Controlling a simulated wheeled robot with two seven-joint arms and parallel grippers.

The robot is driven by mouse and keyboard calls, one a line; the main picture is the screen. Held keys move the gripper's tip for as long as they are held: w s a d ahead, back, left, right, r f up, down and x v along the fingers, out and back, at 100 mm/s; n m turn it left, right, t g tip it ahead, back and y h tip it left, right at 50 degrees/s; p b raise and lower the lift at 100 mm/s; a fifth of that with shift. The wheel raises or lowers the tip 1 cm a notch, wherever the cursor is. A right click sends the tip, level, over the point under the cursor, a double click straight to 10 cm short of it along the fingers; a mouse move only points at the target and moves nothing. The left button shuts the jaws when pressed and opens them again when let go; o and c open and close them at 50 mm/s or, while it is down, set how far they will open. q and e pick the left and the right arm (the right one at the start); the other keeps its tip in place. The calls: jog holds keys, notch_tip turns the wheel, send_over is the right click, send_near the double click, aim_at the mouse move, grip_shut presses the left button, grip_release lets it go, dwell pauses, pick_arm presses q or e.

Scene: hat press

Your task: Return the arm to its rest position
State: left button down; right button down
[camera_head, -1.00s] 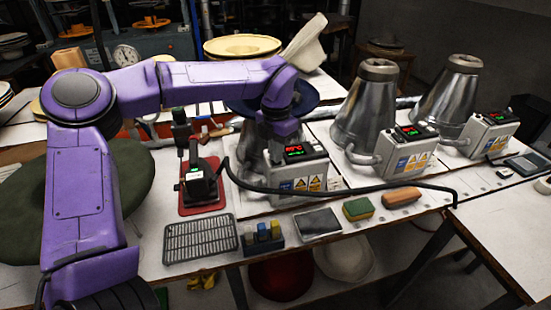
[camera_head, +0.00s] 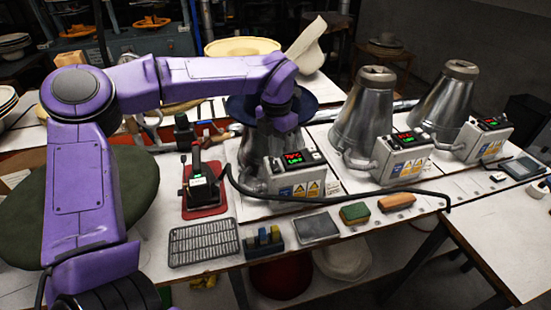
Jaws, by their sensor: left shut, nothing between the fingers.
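My left arm, purple, comes in from the left, bends at the upper left and reaches right across the bench. Its wrist is bent down above the left steamer. My left gripper (camera_head: 279,124) points down in front of a dark blue hat (camera_head: 309,103), beside the upper part of the left steamer (camera_head: 252,152). It is shut and holds nothing. The fingertips are small and dark, hard to make out against the steamer. The hat appears to sit on top of that steamer, partly hidden by my wrist. My right gripper is out of view.
Two more metal steamers (camera_head: 364,118) (camera_head: 447,103) stand to the right. A black hose (camera_head: 340,195) runs along the front. An iron on a red mat (camera_head: 205,211), a grey rack (camera_head: 203,242) and a sponge (camera_head: 354,213) lie in front. A green hat (camera_head: 135,190) is behind my arm.

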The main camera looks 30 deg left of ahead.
pick_arm(q)
jog(key=shift+r+p, duration=0.7)
jog(key=shift+r, duration=0.4)
jog(key=shift+w, duration=0.1)
